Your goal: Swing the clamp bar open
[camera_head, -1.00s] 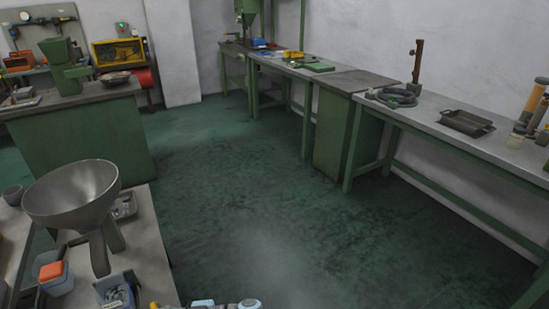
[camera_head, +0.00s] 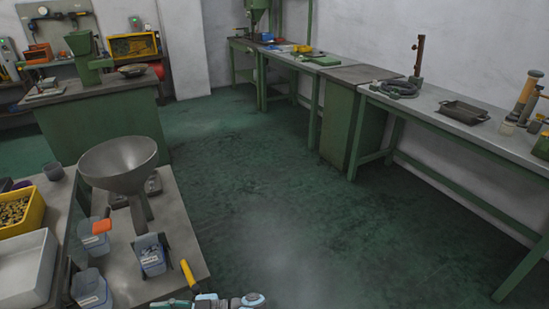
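I cannot pick out a clamp bar for certain. A yellow-handled part (camera_head: 188,274) stands at the right edge of the near-left table, its lower end close to my arm in the picture; it may belong to a clamp, but I cannot tell. A brown upright bar (camera_head: 419,56) on a dark stand rises from the right bench. A green machine (camera_head: 88,58) stands on the far-left cabinet, too small to make out a clamp. A light-blue and grey piece of my own arm shows at the bottom edge.
The right bench (camera_head: 430,103) carries a dark tray (camera_head: 464,112). The green floor (camera_head: 300,210) between is clear.

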